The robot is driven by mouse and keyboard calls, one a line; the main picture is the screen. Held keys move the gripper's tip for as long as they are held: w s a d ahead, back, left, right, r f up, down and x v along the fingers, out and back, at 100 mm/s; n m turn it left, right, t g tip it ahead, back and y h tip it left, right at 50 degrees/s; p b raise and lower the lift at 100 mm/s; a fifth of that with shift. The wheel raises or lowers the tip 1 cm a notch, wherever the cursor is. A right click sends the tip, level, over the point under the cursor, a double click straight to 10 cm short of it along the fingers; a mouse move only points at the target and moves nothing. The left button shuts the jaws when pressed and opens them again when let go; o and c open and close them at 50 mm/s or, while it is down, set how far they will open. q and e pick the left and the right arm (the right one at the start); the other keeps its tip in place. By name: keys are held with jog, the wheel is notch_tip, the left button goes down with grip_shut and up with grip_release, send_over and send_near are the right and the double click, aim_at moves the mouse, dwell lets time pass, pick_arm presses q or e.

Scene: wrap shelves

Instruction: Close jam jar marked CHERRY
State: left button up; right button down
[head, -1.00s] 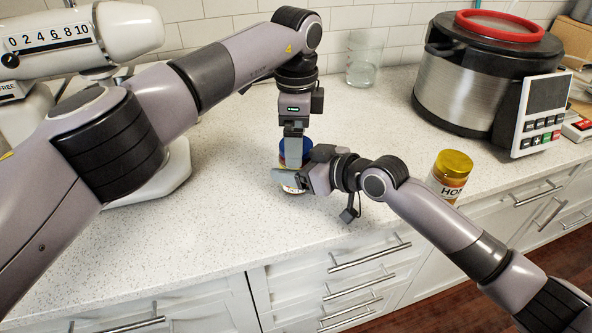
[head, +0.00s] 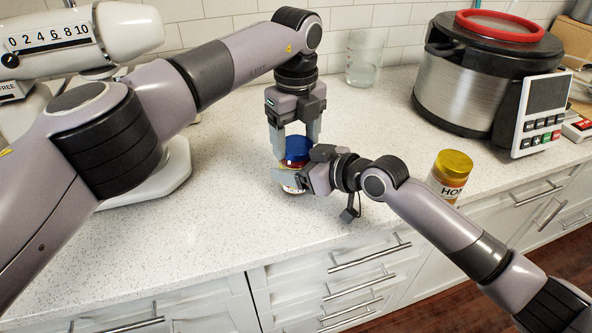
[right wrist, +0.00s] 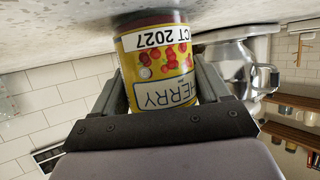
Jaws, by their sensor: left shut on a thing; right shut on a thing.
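The jam jar (right wrist: 160,65) stands upright on the counter near its front edge. In the right wrist view it appears upside down, with a yellow label reading "HERRY", red cherries and "CT 2027". Its blue lid (head: 298,148) shows in the head view on top of the jar. My left gripper (head: 296,140) points straight down from above, its fingers on either side of the lid and shut on it. My right gripper (head: 290,180) is shut on the jar body from the front right. Whether the lid sits fully down cannot be told.
A honey jar (head: 450,176) with a gold lid stands to the right near the counter edge. A large steel cooker (head: 465,85) is at back right, a clear glass (head: 363,60) behind. A white scale (head: 80,40) is at left. The front counter (head: 200,235) is clear.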

pick_arm(q)
jog(key=m, duration=0.3)
jog(key=o, duration=1.2)
jog(key=shift+c, duration=0.2)
jog(key=shift+r, duration=0.15)
jog(key=shift+r, duration=2.15)
jog(key=shift+c, duration=0.2)
